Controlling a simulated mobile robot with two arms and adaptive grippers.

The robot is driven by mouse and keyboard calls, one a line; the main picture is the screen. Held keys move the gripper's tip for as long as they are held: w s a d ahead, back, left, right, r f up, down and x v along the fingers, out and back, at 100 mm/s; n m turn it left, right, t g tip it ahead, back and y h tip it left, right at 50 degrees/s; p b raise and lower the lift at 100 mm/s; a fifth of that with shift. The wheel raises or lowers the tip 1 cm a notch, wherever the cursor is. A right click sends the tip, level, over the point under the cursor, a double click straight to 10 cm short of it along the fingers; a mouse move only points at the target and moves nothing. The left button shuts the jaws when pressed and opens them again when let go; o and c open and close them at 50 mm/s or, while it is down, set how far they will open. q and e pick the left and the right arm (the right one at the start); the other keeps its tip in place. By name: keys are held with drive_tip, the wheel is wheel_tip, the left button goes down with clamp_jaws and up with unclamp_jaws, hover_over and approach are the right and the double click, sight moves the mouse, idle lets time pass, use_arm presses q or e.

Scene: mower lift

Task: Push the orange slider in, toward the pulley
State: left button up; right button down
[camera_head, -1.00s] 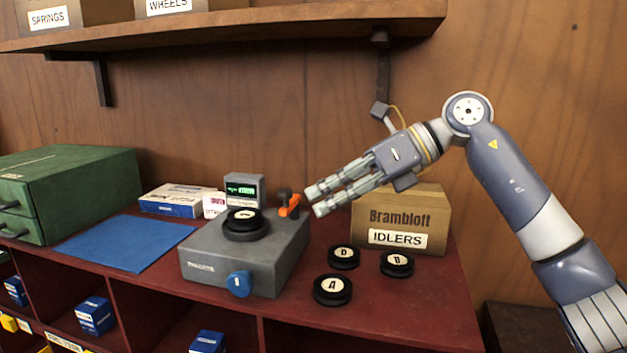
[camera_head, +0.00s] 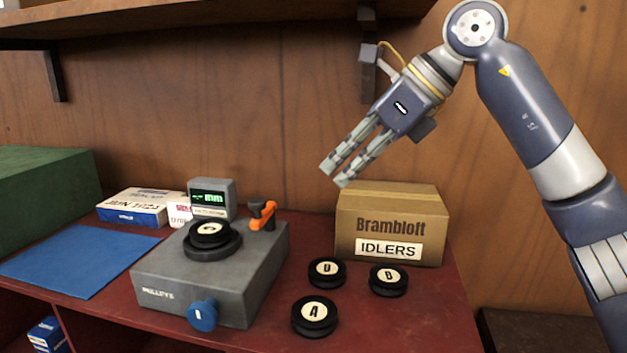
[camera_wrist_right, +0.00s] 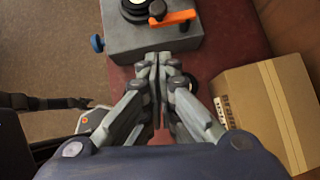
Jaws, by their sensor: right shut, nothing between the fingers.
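The orange slider (camera_head: 263,215) sits at the back right of the grey gauge box (camera_head: 230,270). A black pulley (camera_head: 209,233) rests on the round plate on top of the box, left of the slider, with a visible gap between them. In the right wrist view the slider (camera_wrist_right: 172,19) lies just beyond my fingertips. My right gripper (camera_head: 334,175) is shut and empty, up and to the right of the slider, pointing down and left. It also shows in the right wrist view (camera_wrist_right: 158,60). My left gripper is not in view.
A small display (camera_head: 212,198) stands behind the box, and a blue knob (camera_head: 202,315) is on its front. Several loose pulleys, one marked A (camera_head: 315,316), lie to the right. The IDLERS carton (camera_head: 392,222) stands at the back right. A blue mat (camera_head: 75,260) lies left.

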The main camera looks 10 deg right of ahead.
drive_tip(key=p, duration=0.2)
approach(264, 215)
wheel_tip(264, 215, down, 2)
drive_tip(key=s+d, duration=0.1)
drive_tip(key=s, duration=0.1)
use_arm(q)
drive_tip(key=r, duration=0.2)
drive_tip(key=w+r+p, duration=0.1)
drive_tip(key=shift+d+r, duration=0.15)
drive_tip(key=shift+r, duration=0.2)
use_arm(e)
drive_tip(key=w+a, duration=0.1)
drive_tip(key=a+f, duration=0.1)
drive_tip(key=a, duration=0.1)
drive_tip(key=shift+w+a+f, duration=0.1)
drive_tip(key=shift+w+f, duration=0.15)
drive_tip(key=shift+w, duration=0.15)
